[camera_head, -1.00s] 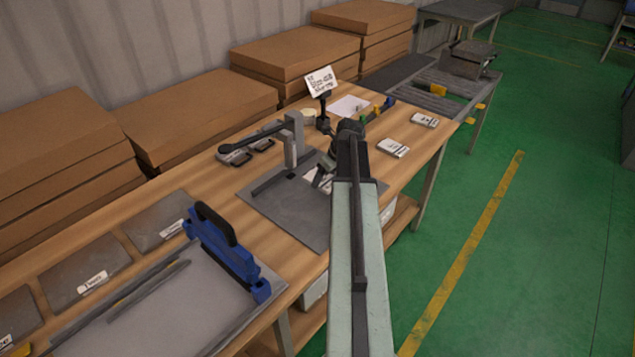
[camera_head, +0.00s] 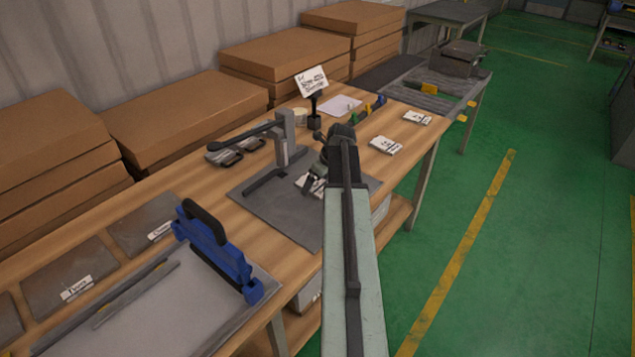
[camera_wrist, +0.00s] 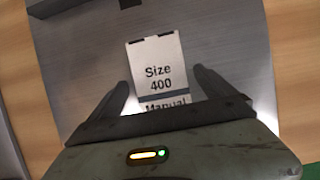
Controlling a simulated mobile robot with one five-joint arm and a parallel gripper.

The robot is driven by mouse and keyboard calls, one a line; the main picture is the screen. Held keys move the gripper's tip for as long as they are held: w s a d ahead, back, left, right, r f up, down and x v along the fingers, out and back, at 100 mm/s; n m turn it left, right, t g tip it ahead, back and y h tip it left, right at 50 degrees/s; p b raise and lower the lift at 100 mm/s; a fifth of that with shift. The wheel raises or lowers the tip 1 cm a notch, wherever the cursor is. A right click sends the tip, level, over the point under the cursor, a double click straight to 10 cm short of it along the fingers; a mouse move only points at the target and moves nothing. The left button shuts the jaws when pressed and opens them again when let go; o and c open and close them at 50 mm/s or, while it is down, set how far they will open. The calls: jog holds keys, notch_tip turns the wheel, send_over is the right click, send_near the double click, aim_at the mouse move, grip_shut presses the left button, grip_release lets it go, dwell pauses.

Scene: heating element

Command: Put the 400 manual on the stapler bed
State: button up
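The 400 manual is a small white booklet (camera_wrist: 158,72) reading "Size 400 Manual" in the wrist view. It lies over the grey stapler bed (camera_wrist: 85,75), between my fingers; its lower part is hidden by my gripper. My gripper (camera_wrist: 163,82) has its fingers spread, with gaps showing beside the booklet. In the head view my gripper (camera_head: 312,182) is low over the grey stapler bed (camera_head: 270,210), and part of the white manual shows there. The stapler (camera_head: 284,140), a grey post with a dark lever, stands at the bed's back.
Two more white booklets (camera_head: 386,145) (camera_head: 417,118) lie on the bench to the right. A blue-handled tool (camera_head: 215,245) stands at the front left. A sign (camera_head: 312,82) stands behind the stapler. Stacked brown boxes (camera_head: 165,118) line the wall. The green floor at right is clear.

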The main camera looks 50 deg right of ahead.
jog(key=shift+r, duration=0.1)
jog(key=shift+r+p, duration=0.25)
jog(key=shift+p, duration=0.1)
jog(key=p+v, duration=1)
jog(key=v, duration=0.1)
jog(key=shift+s+r+p, duration=0.15)
jog(key=shift+r+p, duration=0.15)
jog(key=shift+p, duration=0.05)
jog(key=shift+s+d, duration=0.1)
